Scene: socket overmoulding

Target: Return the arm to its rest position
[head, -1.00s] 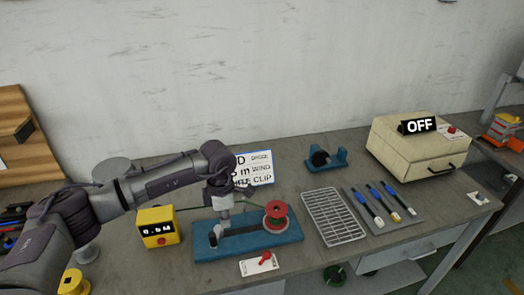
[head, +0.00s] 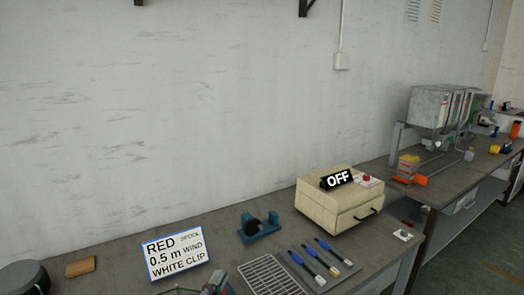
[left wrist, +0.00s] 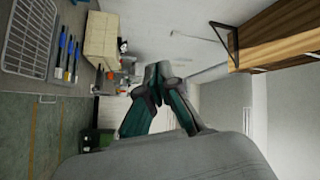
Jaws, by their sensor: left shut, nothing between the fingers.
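My left gripper (left wrist: 160,75) shows in the left wrist view. Its dark and teal fingers are together and hold nothing. The bench lies to the left in that view, apart from the fingers. My right gripper is in neither view.
On the bench stand a sign (head: 175,253) reading red spool, 0.5 m wind, white clip, a blue holder (head: 262,232), a wire rack (head: 272,281), several blue-handled tools (head: 314,262) and a cream box (head: 334,208) marked OFF. In the left wrist view a wooden shelf (left wrist: 280,35) is at upper right.

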